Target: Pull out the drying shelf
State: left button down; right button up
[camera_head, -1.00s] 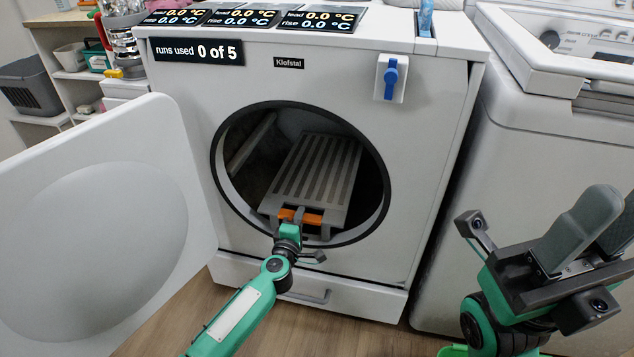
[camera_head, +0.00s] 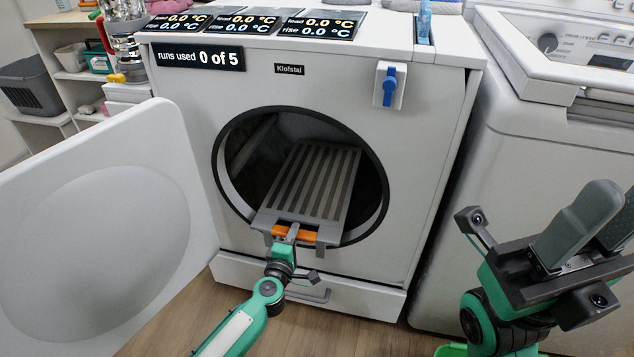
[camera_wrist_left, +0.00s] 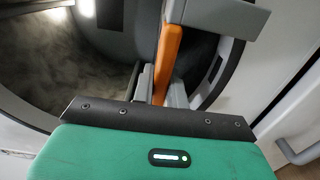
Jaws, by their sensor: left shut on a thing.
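The drying shelf (camera_head: 315,180) is a grey slatted board that slopes out of the round opening of the white dryer (camera_head: 415,190). Its front edge, with an orange handle (camera_head: 293,232), sticks out past the lower rim. My left gripper (camera_head: 290,238) is shut on the orange handle. In the left wrist view the handle (camera_wrist_left: 168,60) stands between the fingers. My right gripper (camera_head: 590,232) is at the lower right, empty, with its two grey fingers apart, away from the dryer opening.
The dryer's round-panelled door (camera_head: 110,230) stands wide open at the left. A drawer with a handle (camera_head: 308,296) lies below the opening. A white washing machine (camera_head: 540,150) stands close on the right. Wooden floor (camera_head: 180,320) is free in front.

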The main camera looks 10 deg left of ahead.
pick_arm(q)
jog(key=s+p, duration=0.1)
jog(key=s, duration=1.8)
jog(key=shift+a, duration=0.35)
dwell(1.1)
jog(key=shift+r, duration=0.1)
jog(key=s+r, duration=0.2)
jog(key=s, duration=2.5)
jog(key=shift+a+p, duration=0.45)
dwell(1.6)
